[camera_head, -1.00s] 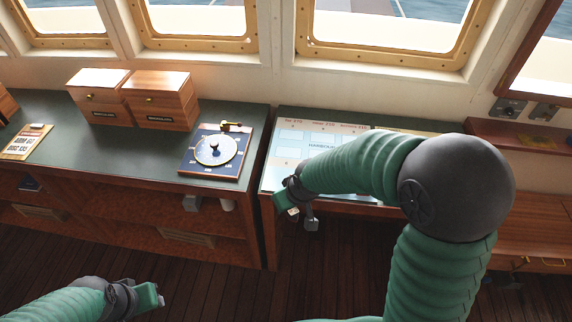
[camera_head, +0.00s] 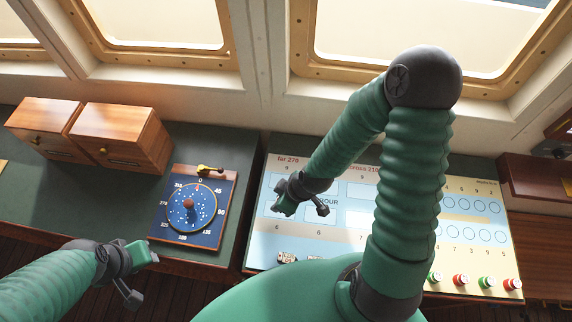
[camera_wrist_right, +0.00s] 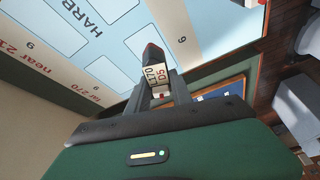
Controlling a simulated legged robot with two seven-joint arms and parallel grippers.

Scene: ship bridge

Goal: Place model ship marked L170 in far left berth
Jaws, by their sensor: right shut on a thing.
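My right gripper (camera_head: 281,211) is over the left part of the pale blue harbour board (camera_head: 338,246), by the column labelled "far 270". In the right wrist view it is shut on the model ship marked L170 (camera_wrist_right: 156,73), with a dark hull, white label and reddish tip. The ship is beside the white outlined berths (camera_wrist_right: 105,72) of the far column; whether it touches the board I cannot tell. In the head view the ship is not distinguishable. My left gripper (camera_head: 150,257) is at lower left, in front of the counter; its jaws are unclear.
Small grey models (camera_head: 287,257) stand at the board's lower edge. A compass-like dial (camera_head: 192,208) is left of the board and two wooden drawer boxes (camera_head: 120,137) further left.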

